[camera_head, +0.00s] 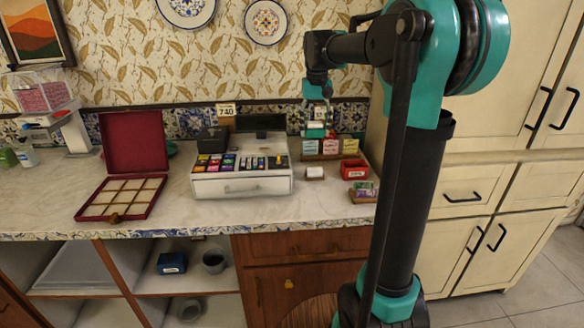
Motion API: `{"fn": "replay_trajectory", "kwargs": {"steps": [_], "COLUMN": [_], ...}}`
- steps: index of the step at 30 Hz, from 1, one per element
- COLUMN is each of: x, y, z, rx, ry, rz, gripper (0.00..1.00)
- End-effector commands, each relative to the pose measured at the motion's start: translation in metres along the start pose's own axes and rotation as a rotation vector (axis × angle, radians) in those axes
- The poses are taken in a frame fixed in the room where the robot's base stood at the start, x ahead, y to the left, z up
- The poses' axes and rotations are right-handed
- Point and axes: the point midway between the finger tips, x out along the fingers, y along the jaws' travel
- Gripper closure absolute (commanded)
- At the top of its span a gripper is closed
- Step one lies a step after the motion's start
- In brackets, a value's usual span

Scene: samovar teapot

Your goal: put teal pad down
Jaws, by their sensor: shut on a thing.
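My gripper (317,117) hangs fingers-down above the right part of the counter, in front of the patterned tiles. It is shut on a small teal and white thing, which looks like the teal pad (316,132); the fingers partly cover it. Behind and below it stands a row of coloured pads or cards: a green one (310,147), a pink one (331,146) and a yellow one (350,146). The held thing overlaps the green one in this view, and I cannot tell whether they touch.
A cash register (243,186) stands left of my gripper. A white roll (314,173), a red box (354,169) and a small wooden tray (362,198) are on the counter's right. An open red compartment box (124,197) lies left. The counter's front strip is clear.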

Motion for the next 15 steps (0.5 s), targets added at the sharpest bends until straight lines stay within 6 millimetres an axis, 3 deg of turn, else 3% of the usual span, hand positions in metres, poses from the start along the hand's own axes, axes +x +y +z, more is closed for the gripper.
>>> {"fn": "replay_trajectory", "kwargs": {"steps": [15], "x": [0.119], "y": [0.0], "z": [0.0], "rx": [0.0], "ry": [0.0], "rz": [0.0], "gripper": [0.86]}}
